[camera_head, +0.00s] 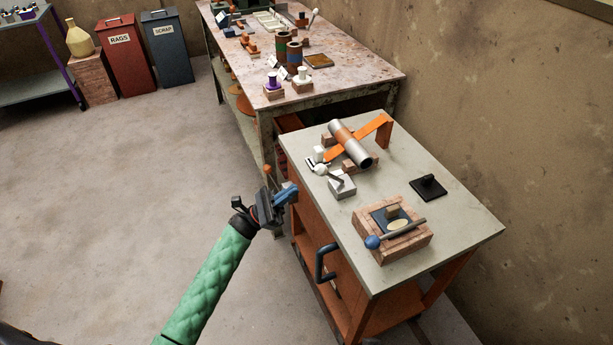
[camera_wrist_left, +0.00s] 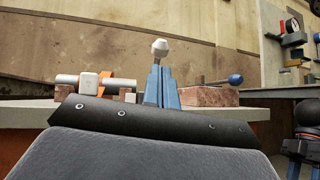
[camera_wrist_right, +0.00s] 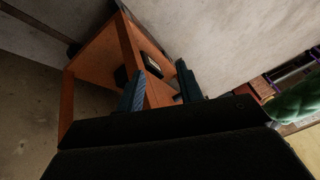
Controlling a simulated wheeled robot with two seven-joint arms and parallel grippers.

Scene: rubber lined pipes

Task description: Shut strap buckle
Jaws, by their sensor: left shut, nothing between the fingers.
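A grey pipe with a rust-brown middle band (camera_head: 350,143) lies across blocks on the small cart. An orange strap (camera_head: 375,130) crosses it, and its right end comes down at an orange post. At the strap's near left end is a pale metal buckle (camera_head: 318,157) with a white-knobbed lever (camera_head: 321,170) beside a grey block (camera_head: 342,187). My left gripper (camera_head: 291,193) is shut and empty, left of the cart edge and apart from the buckle. In the left wrist view its fingers (camera_wrist_left: 162,88) stand before a pale knob (camera_wrist_left: 160,47). My right gripper (camera_wrist_right: 161,88) is open and empty, low near orange framework.
On the cart (camera_head: 455,225) are a brick tray (camera_head: 405,252) with a blue-knobbed rod (camera_head: 373,242) and a black stand (camera_head: 428,187). A dark handle (camera_head: 322,264) juts from the cart's side. A cluttered workbench (camera_head: 365,78) stands behind. Floor to the left is open.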

